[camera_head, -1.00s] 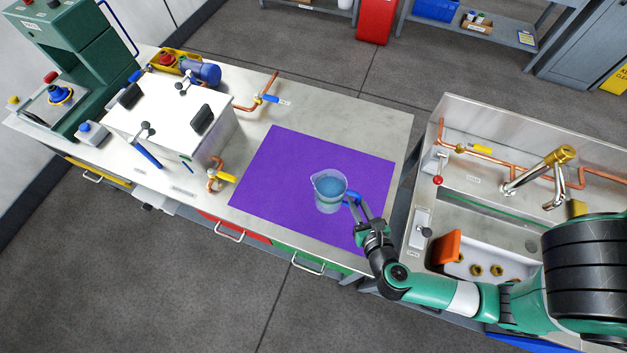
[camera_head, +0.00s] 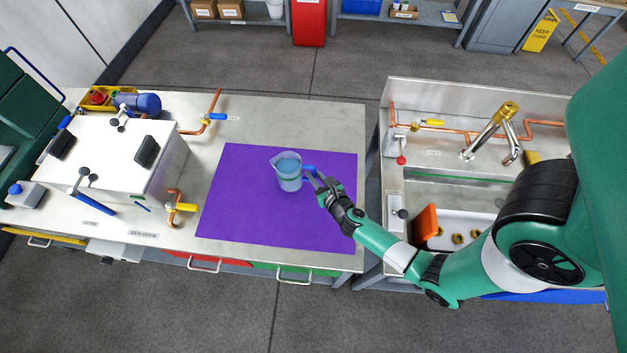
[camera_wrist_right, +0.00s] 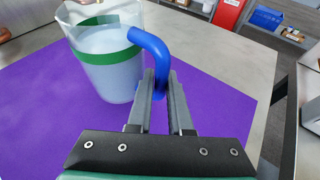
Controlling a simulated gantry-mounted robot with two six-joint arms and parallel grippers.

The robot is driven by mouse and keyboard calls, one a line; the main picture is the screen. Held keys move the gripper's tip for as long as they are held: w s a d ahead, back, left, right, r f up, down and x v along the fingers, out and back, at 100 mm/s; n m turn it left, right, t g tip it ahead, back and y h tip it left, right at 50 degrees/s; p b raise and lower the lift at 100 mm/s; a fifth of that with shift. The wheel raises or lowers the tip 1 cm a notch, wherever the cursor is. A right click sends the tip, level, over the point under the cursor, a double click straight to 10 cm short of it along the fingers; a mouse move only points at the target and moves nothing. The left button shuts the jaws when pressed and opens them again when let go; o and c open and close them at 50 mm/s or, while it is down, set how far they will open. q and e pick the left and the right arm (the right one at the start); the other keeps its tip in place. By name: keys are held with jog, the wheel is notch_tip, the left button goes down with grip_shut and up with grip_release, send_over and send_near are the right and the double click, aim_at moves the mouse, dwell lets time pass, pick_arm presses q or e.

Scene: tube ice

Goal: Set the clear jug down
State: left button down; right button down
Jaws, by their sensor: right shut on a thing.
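The clear jug (camera_head: 288,172) has a blue handle, a green band and pale blue liquid in it. It is upright over the purple mat (camera_head: 240,215) on the left bench. In the right wrist view the jug (camera_wrist_right: 112,75) is at the upper left, and its base appears at or very near the mat; I cannot tell whether it touches. My right gripper (camera_head: 314,178) is shut on the jug's blue handle, which shows between the fingers in the right wrist view (camera_wrist_right: 160,85). My left gripper is not in view.
A white box with levers (camera_head: 115,160) and copper pipes with valves stand left of the mat. A sink unit (camera_head: 465,185) with a brass tap (camera_head: 490,130) is to the right, across a gap. The mat around the jug is clear.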

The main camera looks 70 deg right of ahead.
jog(key=f+b, duration=0.3)
jog(key=shift+w+d+f, duration=0.3)
jog(key=shift+d+f, duration=0.05)
jog(key=shift+f, duration=0.05)
jog(key=shift+s+f+b, duration=0.1)
jog(key=shift+f+b, duration=0.05)
jog(key=shift+b, duration=0.15)
jog(key=c, duration=0.8)
grip_release()
jog(key=shift+c, duration=0.2)
